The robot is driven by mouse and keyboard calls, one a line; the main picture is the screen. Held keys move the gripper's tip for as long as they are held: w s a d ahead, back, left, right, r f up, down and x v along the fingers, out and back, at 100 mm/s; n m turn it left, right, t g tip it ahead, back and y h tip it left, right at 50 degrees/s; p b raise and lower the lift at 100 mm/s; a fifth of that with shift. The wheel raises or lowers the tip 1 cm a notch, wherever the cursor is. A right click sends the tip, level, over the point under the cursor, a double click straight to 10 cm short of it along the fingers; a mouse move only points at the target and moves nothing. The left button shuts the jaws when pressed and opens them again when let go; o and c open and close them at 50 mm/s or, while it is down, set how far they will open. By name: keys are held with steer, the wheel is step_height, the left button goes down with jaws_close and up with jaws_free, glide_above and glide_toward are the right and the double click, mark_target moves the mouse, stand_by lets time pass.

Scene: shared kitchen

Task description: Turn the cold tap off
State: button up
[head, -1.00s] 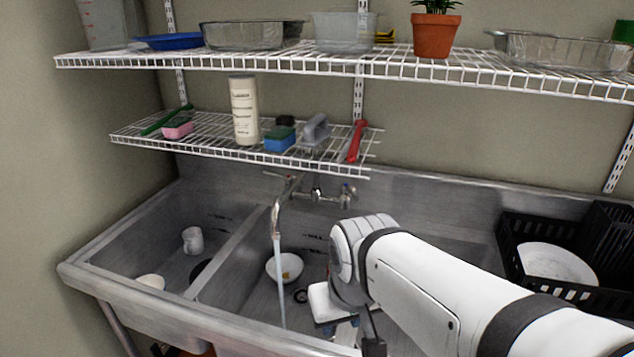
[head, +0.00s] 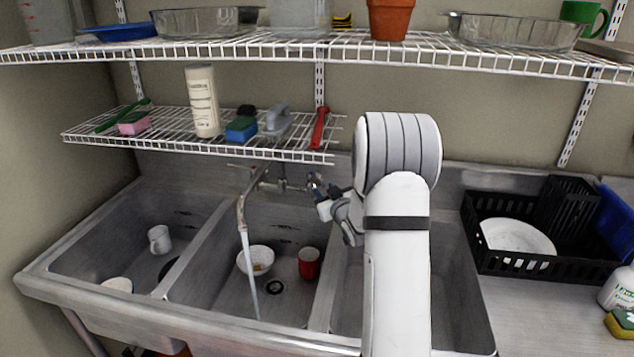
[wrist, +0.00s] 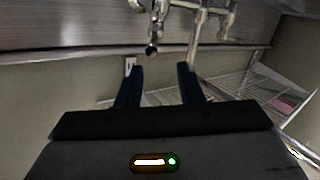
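The metal tap (head: 262,180) is mounted on the wall behind the sink, and water (head: 249,268) runs from its spout into the middle basin. The tap's right-hand handle (head: 314,181) has a small blue mark; I take it as the cold one. My gripper (head: 336,196) is just right of and in front of that handle, partly hidden by my arm. In the wrist view my gripper (wrist: 160,68) has its two dark fingers apart with nothing between them. A dark-ended tap part (wrist: 152,48) shows just beyond the fingertips. I cannot tell any contact.
A wire shelf (head: 200,143) with cleaning things hangs close above the tap. The middle basin holds a white bowl (head: 258,258) and a red cup (head: 309,263). A white mug (head: 159,239) is in the left basin. A black dish rack (head: 490,262) stands at right.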

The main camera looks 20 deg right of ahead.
mark_target(319, 181)
steer(key=shift+t+y, duration=0.5)
steer(key=shift+t, duration=0.2)
steer(key=w, duration=0.2)
steer(key=w+d+f+p, duration=0.1)
steer(key=w, duration=0.2)
steer(key=w+p, duration=0.1)
steer(key=w, duration=0.2)
steer(key=shift+w+d+f, duration=0.1)
steer(key=shift+d+f, duration=0.1)
steer(key=shift+f, duration=0.15)
steer(key=shift+c, duration=0.4)
jaws_close()
